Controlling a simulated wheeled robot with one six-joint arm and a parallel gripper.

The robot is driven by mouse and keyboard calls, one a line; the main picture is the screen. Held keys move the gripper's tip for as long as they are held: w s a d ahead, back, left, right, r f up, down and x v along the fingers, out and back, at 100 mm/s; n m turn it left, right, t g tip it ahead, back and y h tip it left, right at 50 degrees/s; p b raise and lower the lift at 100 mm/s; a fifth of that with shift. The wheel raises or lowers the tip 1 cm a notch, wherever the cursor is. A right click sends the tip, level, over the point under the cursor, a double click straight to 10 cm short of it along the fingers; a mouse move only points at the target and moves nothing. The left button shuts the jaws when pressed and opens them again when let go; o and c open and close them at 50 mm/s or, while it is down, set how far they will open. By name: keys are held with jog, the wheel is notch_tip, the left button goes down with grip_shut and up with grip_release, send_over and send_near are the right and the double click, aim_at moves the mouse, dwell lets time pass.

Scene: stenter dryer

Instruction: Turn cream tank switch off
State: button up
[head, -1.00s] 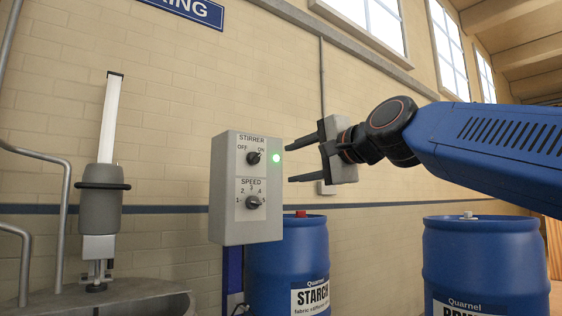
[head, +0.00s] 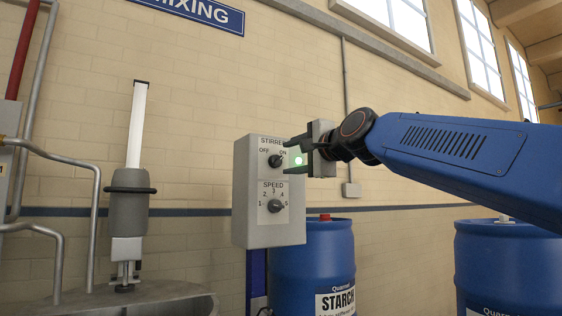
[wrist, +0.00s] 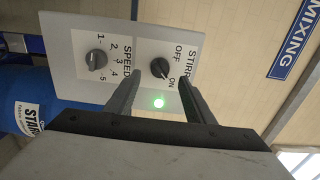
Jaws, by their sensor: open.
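A grey control box (head: 240,215) carries a black STIRRER knob (head: 275,161) marked OFF and ON. The knob also shows in the wrist view (wrist: 160,68), its pointer toward ON. A green lamp (head: 297,161) beside the knob is lit, and it shows in the wrist view (wrist: 158,101). No "cream tank" label is in sight. My gripper (head: 289,158) is open and empty, close to the right of the knob. In the wrist view the knob lies near the gap between the fingertips (wrist: 160,83); contact cannot be told.
A SPEED knob (head: 275,206) sits below on the same box. A blue STARCH drum (head: 313,262) stands beside it, with another blue drum (head: 490,268) at right. A tank lid (head: 165,303) with a stirrer motor (head: 128,213) and grey pipes (head: 93,215) stand at left.

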aim_at(279, 160)
jog(key=shift+x, duration=2.85)
jog(key=shift+c, duration=0.4)
jog(key=c, duration=1)
